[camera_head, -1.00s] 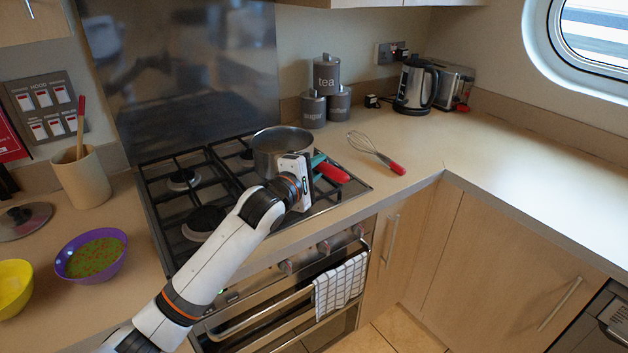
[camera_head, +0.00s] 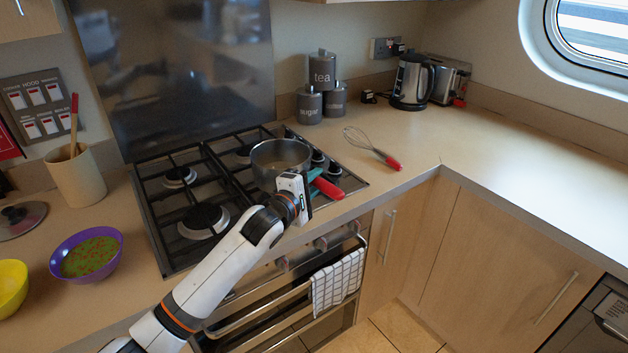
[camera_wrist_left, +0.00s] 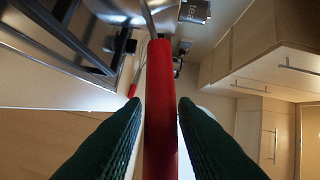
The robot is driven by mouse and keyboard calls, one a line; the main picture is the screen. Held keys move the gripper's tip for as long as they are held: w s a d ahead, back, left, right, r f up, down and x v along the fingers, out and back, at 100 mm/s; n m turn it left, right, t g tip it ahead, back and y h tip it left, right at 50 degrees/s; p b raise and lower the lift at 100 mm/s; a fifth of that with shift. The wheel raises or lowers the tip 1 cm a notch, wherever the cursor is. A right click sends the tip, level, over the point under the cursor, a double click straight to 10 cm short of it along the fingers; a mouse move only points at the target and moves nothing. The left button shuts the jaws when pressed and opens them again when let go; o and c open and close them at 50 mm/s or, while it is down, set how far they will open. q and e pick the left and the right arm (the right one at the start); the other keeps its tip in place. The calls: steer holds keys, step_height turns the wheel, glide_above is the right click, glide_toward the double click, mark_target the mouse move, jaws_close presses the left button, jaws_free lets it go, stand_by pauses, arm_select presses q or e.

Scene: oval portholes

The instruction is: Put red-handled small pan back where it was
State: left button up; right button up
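The steel pan (camera_head: 281,155) sits at the right side of the hob (camera_head: 172,232), upright, with its red handle (camera_head: 328,188) pointing to the front right. My left gripper (camera_head: 315,182) is at this handle, on its near side. In the left wrist view, the red handle (camera_wrist_left: 161,95) runs between the two dark green fingers (camera_wrist_left: 160,112). A narrow gap shows on each side, so the fingers look open around it. The pan's underside is hidden, so its contact with the grate cannot be fully seen. My right gripper is not in view.
A whisk (camera_head: 372,148) lies on the counter right of the hob. Grey canisters (camera_head: 322,88) and a kettle (camera_head: 411,82) stand behind. A purple bowl (camera_head: 88,255), a yellow bowl (camera_head: 12,286) and a utensil pot (camera_head: 77,178) are left. The right counter is clear.

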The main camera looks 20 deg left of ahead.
arm_select(q)
steer(key=shift+o, duration=1.1)
steer(key=shift+r, duration=0.1)
steer(key=shift+r, duration=0.2)
steer(key=b+v, duration=0.1)
steer(key=v, duration=1.1)
steer(key=shift+d, duration=0.1)
